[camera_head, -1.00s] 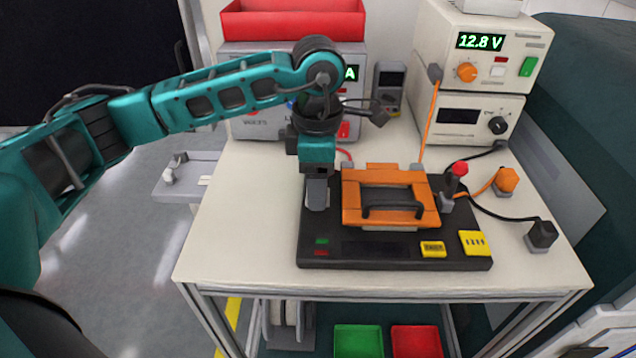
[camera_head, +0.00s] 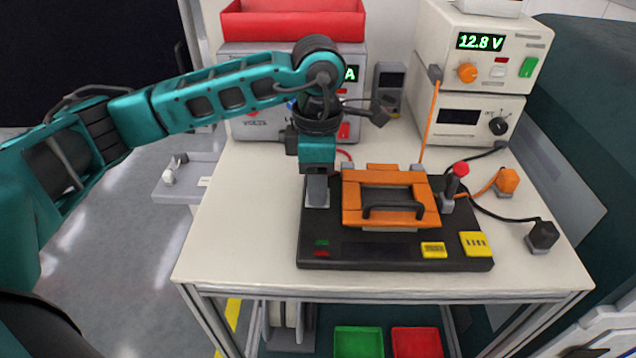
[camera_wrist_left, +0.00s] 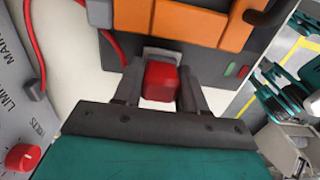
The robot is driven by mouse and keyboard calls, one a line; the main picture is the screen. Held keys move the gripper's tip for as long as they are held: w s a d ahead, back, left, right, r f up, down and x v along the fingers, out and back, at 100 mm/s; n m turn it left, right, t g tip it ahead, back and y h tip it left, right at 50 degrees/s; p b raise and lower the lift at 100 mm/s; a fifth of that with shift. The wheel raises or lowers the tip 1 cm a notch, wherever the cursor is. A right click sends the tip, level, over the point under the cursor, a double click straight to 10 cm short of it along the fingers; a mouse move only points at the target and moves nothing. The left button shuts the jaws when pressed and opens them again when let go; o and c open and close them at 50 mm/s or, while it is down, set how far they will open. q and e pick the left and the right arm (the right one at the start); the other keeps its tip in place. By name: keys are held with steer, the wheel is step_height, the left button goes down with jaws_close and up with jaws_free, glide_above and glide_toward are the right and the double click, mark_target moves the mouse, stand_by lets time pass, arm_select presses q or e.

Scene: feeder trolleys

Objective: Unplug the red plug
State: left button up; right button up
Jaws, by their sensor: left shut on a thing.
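The red plug (camera_wrist_left: 161,80) shows in the left wrist view, at a grey socket block (camera_wrist_left: 160,56) on the edge of the black fixture board (camera_head: 370,250). My left gripper (camera_wrist_left: 160,92) has a finger on each side of the plug and is shut on it. In the head view my left gripper (camera_head: 317,190) points down at the left side of the board, beside the orange frame (camera_head: 352,217); its fingers hide the plug there. A red cable (camera_head: 345,155) runs behind the gripper. My right gripper is out of view.
The orange frame with a black handle (camera_head: 393,211) is close right of the gripper. A red-topped lever (camera_head: 460,170) and orange plug (camera_head: 507,181) stand farther right. Instruments (camera_head: 480,60) line the back. The table's left front (camera_head: 235,240) is clear.

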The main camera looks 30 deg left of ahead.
arm_select(q)
jaws_close()
steer(key=shift+r, duration=0.15)
steer(key=shift+r+p, duration=1.8)
steer(key=shift+r, duration=1.05)
